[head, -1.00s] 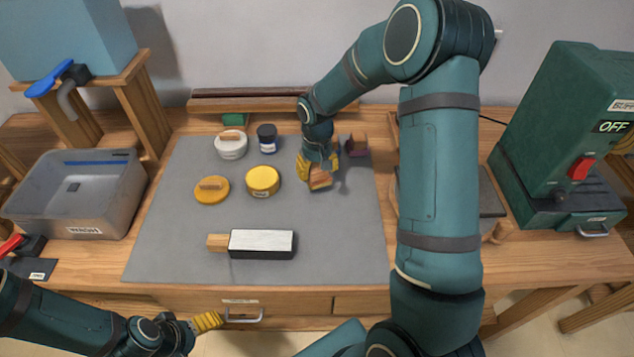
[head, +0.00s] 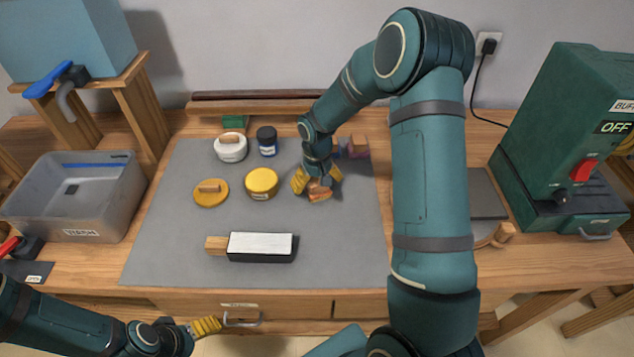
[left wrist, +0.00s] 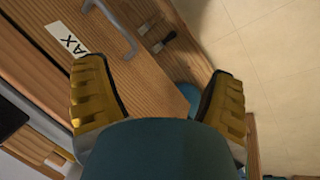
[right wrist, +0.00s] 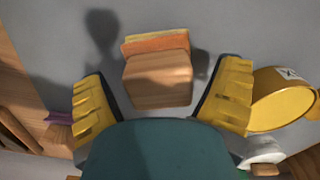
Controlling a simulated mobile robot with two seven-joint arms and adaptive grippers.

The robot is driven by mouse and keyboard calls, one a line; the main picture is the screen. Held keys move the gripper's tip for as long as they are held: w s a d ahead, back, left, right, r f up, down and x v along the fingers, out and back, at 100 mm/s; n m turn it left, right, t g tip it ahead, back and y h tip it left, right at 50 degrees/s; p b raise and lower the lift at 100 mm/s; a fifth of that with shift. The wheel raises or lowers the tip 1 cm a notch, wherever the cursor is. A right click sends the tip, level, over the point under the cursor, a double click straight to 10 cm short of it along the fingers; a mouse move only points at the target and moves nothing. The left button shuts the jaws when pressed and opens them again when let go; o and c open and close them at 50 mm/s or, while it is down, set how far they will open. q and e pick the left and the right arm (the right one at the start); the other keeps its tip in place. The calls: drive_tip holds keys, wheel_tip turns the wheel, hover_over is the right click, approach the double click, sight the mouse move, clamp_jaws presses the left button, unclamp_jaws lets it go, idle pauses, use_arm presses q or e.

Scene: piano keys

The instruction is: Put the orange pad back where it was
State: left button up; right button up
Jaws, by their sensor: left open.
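The orange pad (head: 319,194) is a wooden block with an orange layer on one face. It is on the right part of the grey mat (head: 185,255). The right wrist view shows its wooden back (right wrist: 158,82) and orange layer (right wrist: 155,43) between the fingers. My right gripper (head: 316,180) is open around the block, with a small gap at each side. Whether the block rests fully flat is hard to tell. My left gripper (head: 207,325) is open and empty in front of the bench drawer; the left wrist view also shows its spread fingers (left wrist: 158,80).
A purple pad (head: 353,150) lies just behind the right gripper. A yellow jar (head: 262,182), a yellow lid (head: 211,193), a white jar (head: 231,147) and a dark blue jar (head: 267,140) stand left of it. A white-topped block (head: 261,245) lies in front. The front right of the mat is clear.

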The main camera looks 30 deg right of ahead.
sight(317, 179)
drive_tip(key=shift+r, duration=0.5)
wheel_tip(317, 179, up, 11)
drive_tip(key=p, duration=0.2)
drive_tip(key=shift+r, duration=0.15)
drive_tip(key=shift+r, duration=0.1)
